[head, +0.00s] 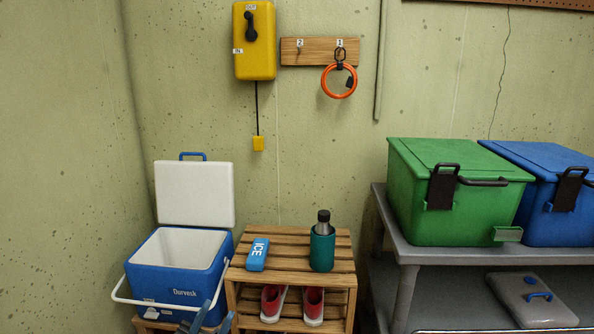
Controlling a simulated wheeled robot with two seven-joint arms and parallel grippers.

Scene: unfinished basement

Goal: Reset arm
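My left gripper (215,316) shows at the bottom edge, in front of the blue cooler's lower right corner. Only its blue-grey fingers show; they stand apart with nothing visible between them. The rest of the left arm is cut off by the picture's lower edge. My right gripper is not in view.
The open blue cooler (176,283) stands left of a slatted wooden rack (290,240). On the rack are a blue ice pack (258,254) and a bottle in a teal sleeve (322,248); red shoes (314,304) sit below. A grey shelf (405,254) holds green (415,195) and blue (552,228) bins.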

